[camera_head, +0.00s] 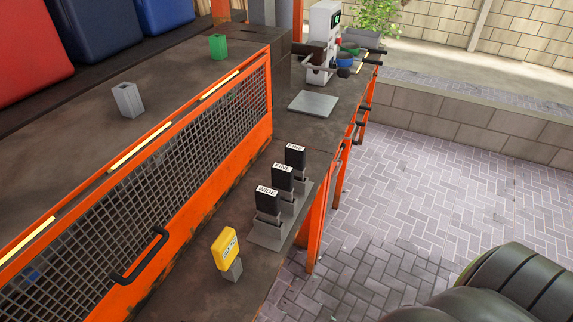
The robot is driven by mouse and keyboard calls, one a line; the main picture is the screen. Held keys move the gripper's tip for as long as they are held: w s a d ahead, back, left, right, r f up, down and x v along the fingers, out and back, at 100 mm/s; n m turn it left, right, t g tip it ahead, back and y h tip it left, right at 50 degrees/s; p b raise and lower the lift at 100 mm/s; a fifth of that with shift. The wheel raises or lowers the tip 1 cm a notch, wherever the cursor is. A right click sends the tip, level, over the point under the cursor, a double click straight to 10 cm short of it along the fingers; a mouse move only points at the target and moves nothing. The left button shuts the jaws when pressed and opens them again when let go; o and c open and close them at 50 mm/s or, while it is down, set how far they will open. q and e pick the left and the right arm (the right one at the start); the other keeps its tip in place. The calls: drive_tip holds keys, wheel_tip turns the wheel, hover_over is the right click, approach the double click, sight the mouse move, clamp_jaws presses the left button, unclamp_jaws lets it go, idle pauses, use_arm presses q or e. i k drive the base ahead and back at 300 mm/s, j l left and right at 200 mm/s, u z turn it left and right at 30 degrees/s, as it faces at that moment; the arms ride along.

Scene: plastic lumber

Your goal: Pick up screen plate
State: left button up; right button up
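Three black upright pieces with white labels stand in a row on a grey metal stand (267,237) on the narrow front bench. The near black piece (267,201) is labelled WIDE. The middle black piece (282,178) and the far black piece (295,155) read FINE. A flat light-grey square plate (313,103) lies on the bench farther back. I cannot tell from this view which of these is the screen plate. Neither of my grippers is in view.
An orange-framed mesh guard (150,180) with a black handle runs along the bench. A yellow labelled piece (226,248) stands on a small grey block. A white machine (322,40) stands at the back. A grey container (128,99) and green container (218,46) stand behind the guard.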

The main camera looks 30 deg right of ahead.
sight(282, 177)
drive_tip(key=k+z, duration=0.2)
drive_tip(key=z, duration=0.2)
drive_tip(key=k+z, duration=0.25)
drive_tip(key=z, duration=0.2)
